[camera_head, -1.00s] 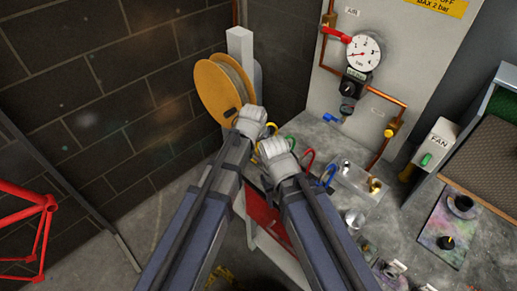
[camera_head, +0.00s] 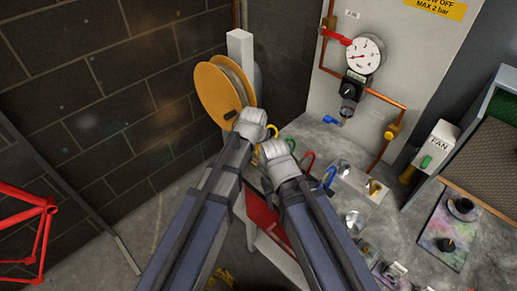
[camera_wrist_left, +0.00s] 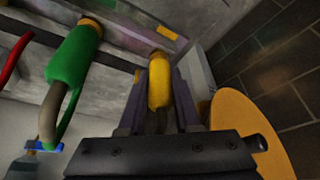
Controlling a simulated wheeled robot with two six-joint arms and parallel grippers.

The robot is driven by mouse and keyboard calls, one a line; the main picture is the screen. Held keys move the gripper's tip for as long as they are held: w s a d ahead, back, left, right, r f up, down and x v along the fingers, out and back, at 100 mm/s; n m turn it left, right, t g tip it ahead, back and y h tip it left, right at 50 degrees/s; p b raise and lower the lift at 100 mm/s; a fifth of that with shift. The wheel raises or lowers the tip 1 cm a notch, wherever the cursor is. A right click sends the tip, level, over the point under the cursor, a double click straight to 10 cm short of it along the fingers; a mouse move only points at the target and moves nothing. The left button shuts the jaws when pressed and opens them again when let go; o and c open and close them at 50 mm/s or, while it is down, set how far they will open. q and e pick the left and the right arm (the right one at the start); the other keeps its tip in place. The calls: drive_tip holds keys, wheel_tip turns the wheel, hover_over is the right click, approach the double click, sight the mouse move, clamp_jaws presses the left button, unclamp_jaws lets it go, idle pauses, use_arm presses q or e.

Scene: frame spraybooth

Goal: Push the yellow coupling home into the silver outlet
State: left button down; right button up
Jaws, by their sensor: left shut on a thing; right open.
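The yellow coupling (camera_wrist_left: 159,82) sits between the fingers of my left gripper (camera_wrist_left: 160,92) in the left wrist view, with a brass-coloured end facing away. My left gripper is shut on it. A silver fitting (camera_head: 345,167), which looks like the silver outlet, stands on a metal block on the bench, right of both grippers. No contact between coupling and outlet shows.
A brass fitting (camera_head: 375,188) is on the same block. A green coupling (camera_wrist_left: 75,52) hangs left of the yellow one. An orange reel (camera_head: 218,93) is close left. A gauge (camera_head: 365,54) is on the panel.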

use_arm(q)
wheel_tip(320, 180, up, 10)
drive_tip(key=p, duration=1)
